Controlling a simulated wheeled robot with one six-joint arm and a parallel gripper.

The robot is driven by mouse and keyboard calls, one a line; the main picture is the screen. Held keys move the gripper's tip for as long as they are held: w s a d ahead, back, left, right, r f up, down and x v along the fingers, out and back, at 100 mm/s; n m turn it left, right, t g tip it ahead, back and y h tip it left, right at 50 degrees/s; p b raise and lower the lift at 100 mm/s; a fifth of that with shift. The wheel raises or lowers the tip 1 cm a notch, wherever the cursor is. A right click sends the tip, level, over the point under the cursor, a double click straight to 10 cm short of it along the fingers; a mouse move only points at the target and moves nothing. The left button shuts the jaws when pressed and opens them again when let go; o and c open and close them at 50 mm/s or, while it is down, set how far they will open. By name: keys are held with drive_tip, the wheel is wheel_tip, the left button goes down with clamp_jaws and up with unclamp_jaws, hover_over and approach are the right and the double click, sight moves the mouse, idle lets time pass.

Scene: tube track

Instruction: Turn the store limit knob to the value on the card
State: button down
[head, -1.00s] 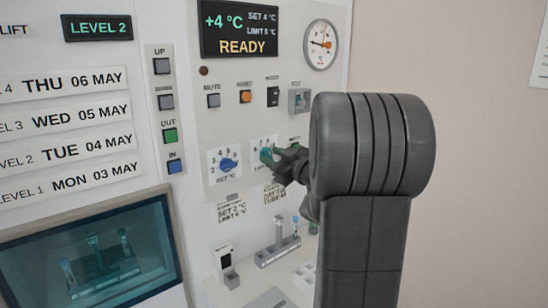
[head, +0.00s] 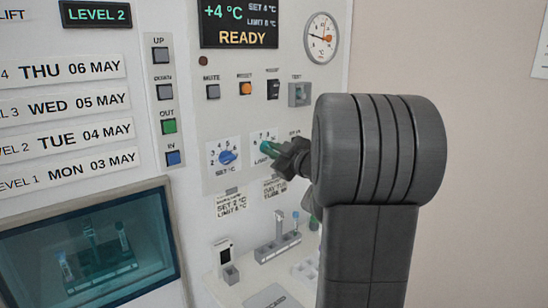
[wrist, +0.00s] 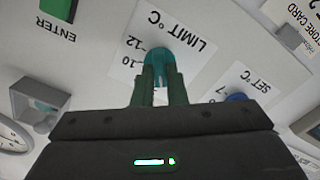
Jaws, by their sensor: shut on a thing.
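The limit knob (head: 265,147) is a teal knob on a white dial plate, right of the blue set knob (head: 228,157). It also shows in the wrist view (wrist: 160,58), upside down, beside the marks 10 and 12 and the label LIMIT °C. My gripper (head: 271,151) is shut on the limit knob, one dark green finger on each side in the wrist view (wrist: 160,80). The fingers and wrist hide part of the dial, so its pointer cannot be read. The card (head: 231,203) below has small SET and LIMIT lines; its limit digit is not clear.
The display (head: 239,23) above reads +4 °C and READY. Several small switches (head: 245,88) and a round gauge (head: 321,38) sit above the knobs. A tube rack (head: 277,247) stands on the ledge below. My arm covers the panel's right side.

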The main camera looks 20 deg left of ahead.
drive_tip(key=n+b, duration=0.3)
drive_tip(key=n, duration=0.1)
drive_tip(key=shift+f+n+b, duration=0.15)
drive_tip(key=shift+n+b, duration=0.15)
drive_tip(key=shift+n, duration=0.1)
idle(0.4)
drive_tip(key=c, duration=1.5)
unclamp_jaws()
drive_tip(key=shift+o, duration=0.2)
drive_tip(key=v, duration=1.4)
drive_tip(key=shift+b, duration=0.45)
drive_tip(key=shift+a, duration=0.15)
drive_tip(key=x, duration=1.3)
drive_tip(key=shift+w+a+p, duration=0.2)
drive_tip(key=shift+a+p, duration=0.15)
